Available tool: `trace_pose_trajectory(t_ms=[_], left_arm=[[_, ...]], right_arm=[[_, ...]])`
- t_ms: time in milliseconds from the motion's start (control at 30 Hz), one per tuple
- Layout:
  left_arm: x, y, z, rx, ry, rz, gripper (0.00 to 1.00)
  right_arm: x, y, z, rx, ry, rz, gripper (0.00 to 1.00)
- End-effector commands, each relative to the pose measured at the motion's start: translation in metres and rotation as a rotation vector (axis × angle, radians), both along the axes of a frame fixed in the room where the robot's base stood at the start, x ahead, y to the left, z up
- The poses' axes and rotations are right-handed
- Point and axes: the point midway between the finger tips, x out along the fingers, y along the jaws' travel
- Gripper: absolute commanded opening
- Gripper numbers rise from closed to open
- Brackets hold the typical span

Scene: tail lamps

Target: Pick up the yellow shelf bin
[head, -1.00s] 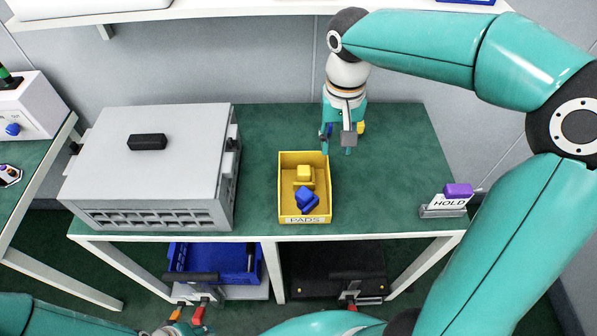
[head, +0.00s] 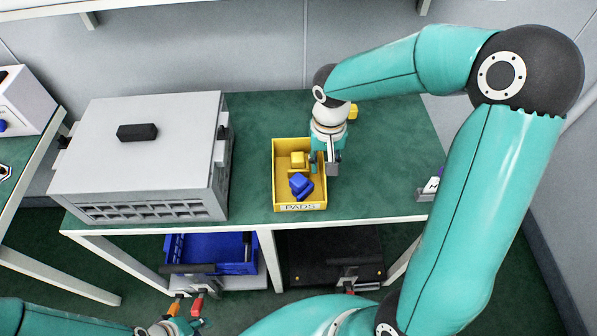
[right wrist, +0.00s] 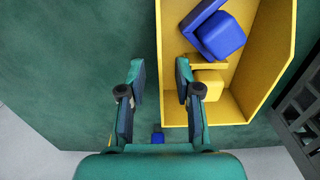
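The yellow shelf bin (head: 276,180) stands upright on the green-topped bench, with a "PADS" label on its front. It holds yellow (head: 298,160) and blue (head: 301,185) pieces. My right gripper (head: 326,168) is open at the bin's right side. In the right wrist view, the bin (right wrist: 277,60) has one side wall in line with the gap between the open fingers (right wrist: 159,75). One finger is over the bin's inside, the other over the bench; contact cannot be told. My left gripper (head: 188,302) is low at the bench's front, its orange and red fingertips apart.
A grey case (head: 150,165) stands left of the bin. A blue tray (head: 205,247) is below.

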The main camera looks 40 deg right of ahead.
Motion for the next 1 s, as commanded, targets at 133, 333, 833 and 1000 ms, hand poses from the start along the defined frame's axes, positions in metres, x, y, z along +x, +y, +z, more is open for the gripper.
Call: trace_pose_trajectory(t_ms=[133,333,833,1000], left_arm=[[0.000,0.000,0.002,0.000,0.000,0.000,0.31],[0.000,0.000,0.001,0.000,0.000,0.000,0.31],[0.000,0.000,0.001,0.000,0.000,0.000,0.31],[0.000,0.000,0.001,0.000,0.000,0.000,0.31]], right_arm=[[0.003,-0.001,-0.023,0.001,0.006,-0.001,0.33],[0.004,-0.002,-0.039,0.001,0.003,-0.002,0.33],[0.004,-0.002,-0.039,0.001,0.001,-0.001,0.00],[0.004,-0.002,-0.039,0.000,0.000,-0.002,0.00]])
